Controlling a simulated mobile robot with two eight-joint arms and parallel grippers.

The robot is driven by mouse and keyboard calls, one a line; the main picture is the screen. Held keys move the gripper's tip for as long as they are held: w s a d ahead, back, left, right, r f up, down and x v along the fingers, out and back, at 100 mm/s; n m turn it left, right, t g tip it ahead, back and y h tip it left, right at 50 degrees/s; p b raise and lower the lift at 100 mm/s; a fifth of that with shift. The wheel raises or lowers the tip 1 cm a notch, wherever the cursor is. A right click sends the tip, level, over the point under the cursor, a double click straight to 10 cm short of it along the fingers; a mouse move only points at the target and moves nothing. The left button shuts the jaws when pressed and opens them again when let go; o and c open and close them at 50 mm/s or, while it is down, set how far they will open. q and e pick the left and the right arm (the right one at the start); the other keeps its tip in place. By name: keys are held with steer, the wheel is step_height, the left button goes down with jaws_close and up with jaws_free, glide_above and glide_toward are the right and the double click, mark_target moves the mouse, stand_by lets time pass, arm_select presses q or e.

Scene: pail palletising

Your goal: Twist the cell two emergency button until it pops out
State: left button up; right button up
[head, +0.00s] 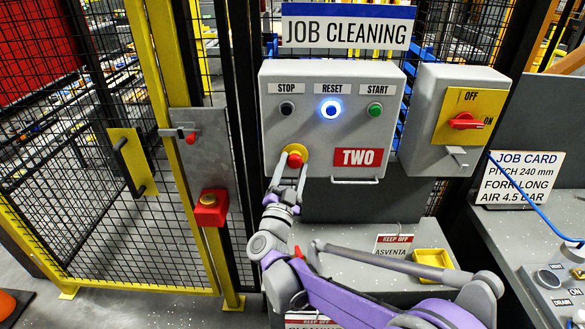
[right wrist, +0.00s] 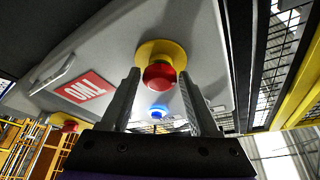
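The cell two emergency button (head: 295,160) is a red knob on a yellow disc, low on the left of the grey control box (head: 330,78) marked TWO. It also shows in the right wrist view (right wrist: 160,76). My right gripper (head: 291,168) is up at the button from below. In the right wrist view the fingers (right wrist: 159,72) are apart, one on each side of the red knob, with gaps visible beside it. I cannot tell how deep the tips reach around it. My left gripper is not in view.
The box also carries a black STOP button (head: 287,108), a lit blue RESET button (head: 331,109) and a green START button (head: 375,110). A switch box (head: 457,120) with a red handle stands to the right. A yellow-framed mesh gate (head: 165,110) stands left. A yellow tray (head: 434,258) is below.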

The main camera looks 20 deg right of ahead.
steer(key=shift+o, duration=1.1)
steer(key=b+v, duration=0.2)
steer(key=v, duration=0.8)
steer(key=shift+s+a+f, duration=0.2)
steer(key=shift+s+f, duration=0.05)
steer(key=shift+s, duration=0.05)
steer(key=shift+r, duration=0.1)
